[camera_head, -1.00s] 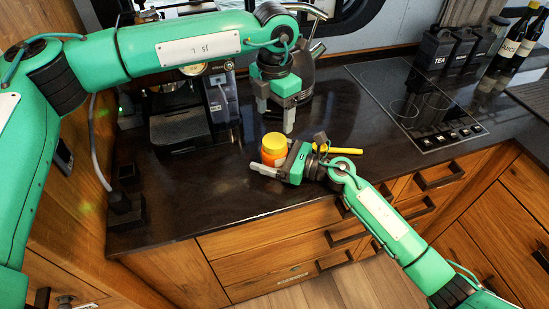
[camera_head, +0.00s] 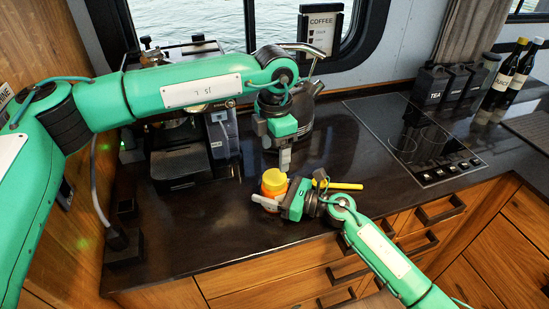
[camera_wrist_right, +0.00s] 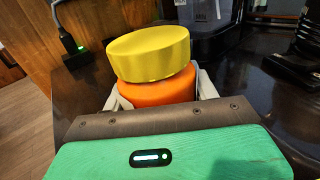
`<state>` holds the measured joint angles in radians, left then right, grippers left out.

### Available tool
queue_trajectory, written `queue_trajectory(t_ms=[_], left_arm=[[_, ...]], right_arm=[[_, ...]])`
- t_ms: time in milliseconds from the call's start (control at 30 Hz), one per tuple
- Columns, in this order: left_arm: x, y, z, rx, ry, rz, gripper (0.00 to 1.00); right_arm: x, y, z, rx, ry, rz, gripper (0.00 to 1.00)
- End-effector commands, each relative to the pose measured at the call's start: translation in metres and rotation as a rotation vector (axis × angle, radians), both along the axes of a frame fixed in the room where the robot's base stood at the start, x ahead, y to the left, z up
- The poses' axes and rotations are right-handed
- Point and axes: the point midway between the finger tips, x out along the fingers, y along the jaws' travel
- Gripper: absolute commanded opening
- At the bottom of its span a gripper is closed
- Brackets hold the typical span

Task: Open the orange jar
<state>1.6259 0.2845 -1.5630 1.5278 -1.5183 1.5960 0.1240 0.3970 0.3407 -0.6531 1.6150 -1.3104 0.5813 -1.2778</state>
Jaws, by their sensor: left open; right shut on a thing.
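The orange jar (camera_head: 268,190) with its yellow lid (camera_head: 274,179) stands upright on the dark counter. My right gripper (camera_head: 270,202) is shut on the jar's orange body, and its fingers show on both sides of it in the right wrist view (camera_wrist_right: 157,92). The yellow lid (camera_wrist_right: 148,54) sits on top of the jar above the fingers. In the wrist view it looks slightly tilted against the body; I cannot tell whether it is loose. My left gripper (camera_head: 276,158) is open, points down, and hangs just above and behind the lid, apart from it.
A coffee machine (camera_head: 180,150) stands behind left, and a dark kettle (camera_head: 303,105) behind the left gripper. A yellow-handled object (camera_head: 345,186) lies right of the jar. A cooktop (camera_head: 415,140), black canisters (camera_head: 450,85) and bottles (camera_head: 510,70) are at right. The counter's front left is clear.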

Motion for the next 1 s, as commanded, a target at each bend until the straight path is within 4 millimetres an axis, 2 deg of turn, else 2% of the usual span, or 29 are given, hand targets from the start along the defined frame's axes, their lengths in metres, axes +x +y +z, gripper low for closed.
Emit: queue_trajectory(t_ms=[1000], left_arm=[[0.0002,-0.0008,0.0003,0.000,-0.002,-1.615,0.72]], right_arm=[[0.0004,-0.0005,0.0001,0.000,0.000,-0.001,0.00]])
